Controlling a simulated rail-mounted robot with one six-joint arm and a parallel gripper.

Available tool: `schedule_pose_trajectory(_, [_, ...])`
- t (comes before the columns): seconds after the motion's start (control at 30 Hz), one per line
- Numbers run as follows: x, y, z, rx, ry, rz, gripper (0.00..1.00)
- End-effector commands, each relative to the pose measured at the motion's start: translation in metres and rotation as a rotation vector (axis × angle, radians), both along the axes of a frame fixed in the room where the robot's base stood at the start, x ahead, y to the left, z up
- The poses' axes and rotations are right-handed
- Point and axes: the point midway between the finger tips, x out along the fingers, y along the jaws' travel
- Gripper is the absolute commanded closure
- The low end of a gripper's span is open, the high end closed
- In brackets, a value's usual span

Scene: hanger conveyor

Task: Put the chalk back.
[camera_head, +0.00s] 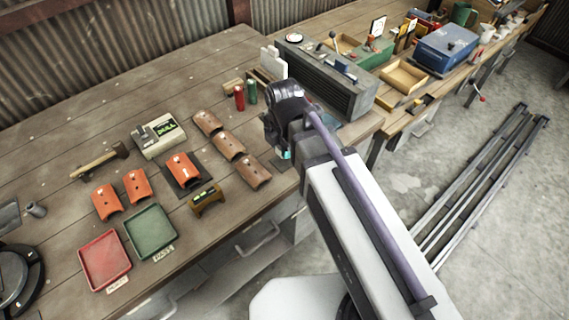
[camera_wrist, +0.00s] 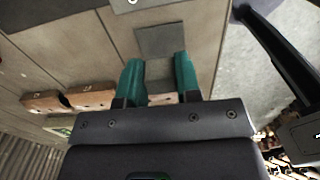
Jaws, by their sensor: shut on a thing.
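My gripper (camera_head: 285,155) is over the right front part of the wooden bench, beside the row of brown curved tiles. A red cylinder (camera_head: 239,98) and a green cylinder (camera_head: 251,92) stand upright behind the tiles, next to a small wooden block (camera_head: 232,86).
Brown curved tiles (camera_head: 229,146) lie left of my gripper. A red tray (camera_head: 104,260) and a green tray (camera_head: 151,231) are at the front left. A grey machine box (camera_head: 345,93) stands to the right. A hammer (camera_head: 98,160) and a label device (camera_head: 158,135) lie further left.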

Motion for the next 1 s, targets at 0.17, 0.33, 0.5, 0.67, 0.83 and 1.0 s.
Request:
schedule_pose_trajectory(0.17, [0.0,0.0,-0.019,0.0,0.0,0.0,0.9])
schedule_pose_trajectory(0.33, [0.0,0.0,-0.04,0.0,0.0,0.0,0.9])
schedule_pose_trajectory(0.5, [0.0,0.0,-0.035,0.0,0.0,0.0,0.9])
schedule_pose_trajectory(0.67, [0.0,0.0,-0.04,0.0,0.0,0.0,0.9])
schedule_pose_trajectory(0.83, [0.0,0.0,-0.038,0.0,0.0,0.0,0.53])
schedule_pose_trajectory(1.0, [0.0,0.0,-0.038,0.0,0.0,0.0,0.43])
